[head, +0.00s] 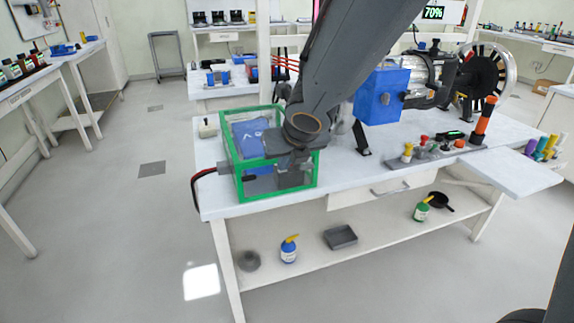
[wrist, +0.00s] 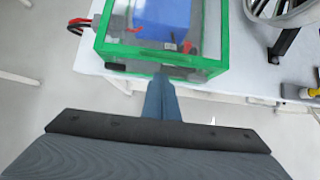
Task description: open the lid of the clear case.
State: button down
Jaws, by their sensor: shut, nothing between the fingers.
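The clear case (head: 231,168) has green edges and stands at the left end of the white workbench. A blue block-like object (head: 250,136) shows inside it. The lid on top looks closed in the wrist view, where the case's green front edge (wrist: 158,58) runs across the upper part. My gripper (wrist: 162,78) is shut and empty, with its fingertips at the middle of that front edge. I cannot tell whether they touch it. In the head view my arm and wrist hide the right part of the case.
A red and black cable (head: 203,173) leaves the case's left side. A blue box with a motor (head: 380,96) and a wheel stands to the right on the bench. A tool rack (head: 436,150) lies near the front edge. The floor in front is clear.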

jog(key=shift+w+a+r+p, duration=0.15)
jog(key=shift+w+r+p, duration=0.45)
jog(key=shift+r+p, duration=0.3)
